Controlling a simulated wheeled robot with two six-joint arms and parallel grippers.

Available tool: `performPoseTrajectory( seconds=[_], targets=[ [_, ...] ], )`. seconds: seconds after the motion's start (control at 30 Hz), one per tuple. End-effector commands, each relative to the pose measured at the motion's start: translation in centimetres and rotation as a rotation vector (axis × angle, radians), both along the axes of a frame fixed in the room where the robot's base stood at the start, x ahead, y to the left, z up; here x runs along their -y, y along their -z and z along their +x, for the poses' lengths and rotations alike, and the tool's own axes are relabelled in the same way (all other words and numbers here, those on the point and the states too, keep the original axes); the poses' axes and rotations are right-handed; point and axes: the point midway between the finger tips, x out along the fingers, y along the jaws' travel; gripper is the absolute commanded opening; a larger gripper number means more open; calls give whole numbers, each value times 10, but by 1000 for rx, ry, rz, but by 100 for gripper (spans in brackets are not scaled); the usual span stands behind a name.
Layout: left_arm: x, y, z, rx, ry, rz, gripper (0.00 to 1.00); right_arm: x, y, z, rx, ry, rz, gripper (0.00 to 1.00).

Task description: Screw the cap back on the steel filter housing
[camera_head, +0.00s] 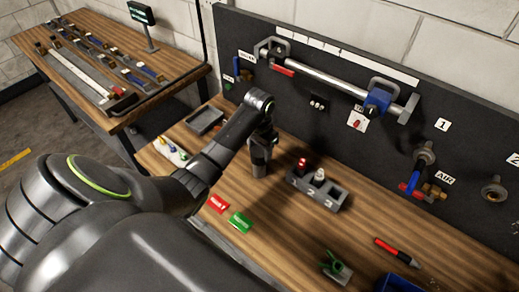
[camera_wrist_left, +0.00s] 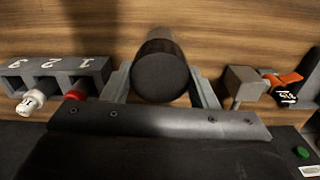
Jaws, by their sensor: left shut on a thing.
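In the head view a dark upright cylinder (camera_head: 259,168), which looks like the filter housing, stands under the gripper at the bench top. The gripper and arm partly hide it. I cannot tell whether the cap is seated on the housing or how far it is threaded. My right gripper is not in view.
A grey numbered block (camera_head: 318,190) holds red and white-topped pieces to the right. A grey tray (camera_head: 205,120) is behind left. A black panel (camera_head: 330,125) carrying a steel pipe (camera_head: 325,80) rises behind.

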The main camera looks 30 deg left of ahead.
Motion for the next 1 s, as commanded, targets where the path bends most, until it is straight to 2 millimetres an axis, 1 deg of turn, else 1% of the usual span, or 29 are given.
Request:
performPoseTrajectory(
  seconds=[0.1,0.23,0.33,0.53,0.57,0.73,0.77,0.93,1.0],
  targets=[
    [0,1,-1,-2,135,0,22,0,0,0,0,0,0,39],
    [0,1,-1,-2,245,-1,22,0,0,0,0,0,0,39],
    [0,1,-1,-2,281,-1,22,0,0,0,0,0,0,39],
    [0,1,-1,-2,285,-1,22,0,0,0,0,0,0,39],
    [0,1,-1,-2,284,-1,54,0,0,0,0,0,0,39],
    [0,1,-1,-2,284,0,77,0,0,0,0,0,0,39],
    [0,1,0,-2,283,0,79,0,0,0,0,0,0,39],
    [0,1,0,-1,283,0,79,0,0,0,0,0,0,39],
    [0,1,0,-1,283,0,73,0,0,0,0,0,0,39]
  ],
)
